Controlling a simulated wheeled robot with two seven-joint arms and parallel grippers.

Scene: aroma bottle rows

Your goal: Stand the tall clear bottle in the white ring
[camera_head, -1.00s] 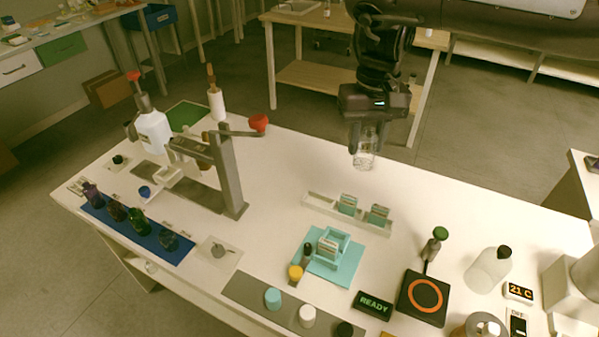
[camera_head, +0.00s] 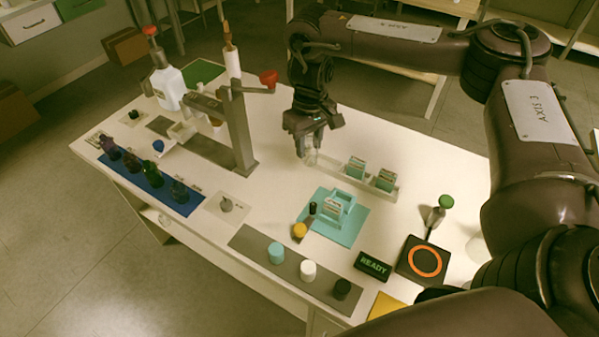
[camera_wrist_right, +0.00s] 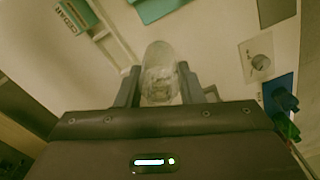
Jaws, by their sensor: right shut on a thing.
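My right gripper (camera_head: 309,140) is shut on a tall clear bottle (camera_head: 311,156). It holds the bottle over the table by the left end of the pale divided tray. In the right wrist view the clear bottle (camera_wrist_right: 160,70) sits between the two fingers (camera_wrist_right: 160,92), its rounded end pointing away from the palm. A pale square pad (camera_head: 218,213) with a small grey round piece lies left of centre; it also shows in the right wrist view (camera_wrist_right: 250,76). I cannot make out a white ring for certain. My left gripper is out of view.
The grey press stand (camera_head: 237,130) with a red knob stands left of the gripper. A blue mat (camera_head: 188,207) carries several dark bottles. The pale tray (camera_head: 386,193) holds teal boxes. A teal mat (camera_head: 350,236) and grey strip (camera_head: 248,243) with caps lie nearer.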

